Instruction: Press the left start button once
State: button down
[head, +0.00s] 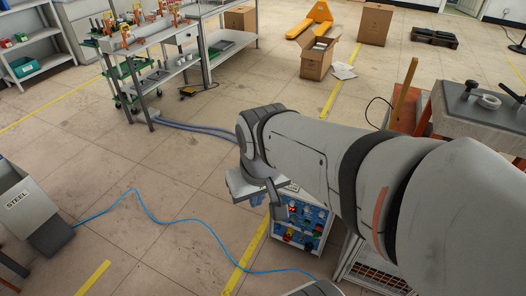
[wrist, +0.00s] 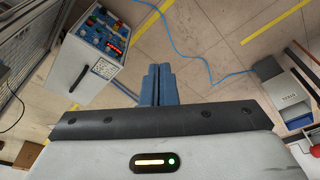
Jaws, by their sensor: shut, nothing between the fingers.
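The induction heater is a light box with a blue control panel (head: 303,222), partly hidden behind my arm in the head view. The panel also shows at the upper left of the wrist view (wrist: 103,35), with small coloured buttons and a lit red display. The buttons are too small to tell which is the left start button. My gripper (wrist: 158,72) is shut and empty, its blue fingers together. In the wrist view its fingertips appear right of the heater, apart from the panel. In the head view my wrist partly hides the fingers.
A blue cable (head: 150,212) runs across the floor. A grey bin marked STEEL (head: 25,208) stands at the left. A workbench (head: 478,108) is at the right and a shelved bench (head: 165,75) at the back. The floor between is mostly clear.

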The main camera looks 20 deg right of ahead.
jog(key=w+d+f+m+t+h+b, duration=0.15)
jog(key=w+d+f+b, duration=0.25)
jog(key=w+d+f, duration=0.75)
jog(key=w+d+f+m+t+h+b, duration=0.1)
jog(key=w+d+f+t+b, duration=0.25)
jog(key=w+d+f, duration=0.75)
jog(key=w+d+f+t+b, duration=0.1)
jog(key=d+f+b, duration=0.1)
jog(key=f, duration=0.8)
jog(key=w+d+f+m+t+y+b, duration=0.1)
jog(key=d+f+t+b, duration=0.1)
jog(key=f, duration=0.9)
jog(key=w+d+f+t+b, duration=0.1)
jog(key=d+f+b, duration=0.1)
jog(key=f, duration=0.8)
jog(key=shift+w+d+f+m+y+b, duration=0.15)
jog(key=shift+f+m+y+b, duration=0.25)
jog(key=shift+b, duration=0.3)
jog(key=s+a+f+m+t+b, duration=0.1)
jog(key=s+f+m+t+b, duration=0.1)
jog(key=s+f, duration=0.3)
jog(key=s+a+f+m+t+b, duration=0.1)
jog(key=s+f, duration=0.4)
jog(key=f, duration=0.5)
jog(key=shift+s+a+f+m+t+b, duration=0.2)
jog(key=shift+s+m+t+b, duration=0.2)
jog(key=shift+t, duration=0.5)
jog(key=shift+w+d+h, duration=0.1)
jog(key=shift+w+h, duration=0.05)
jog(key=shift+h, duration=0.1)
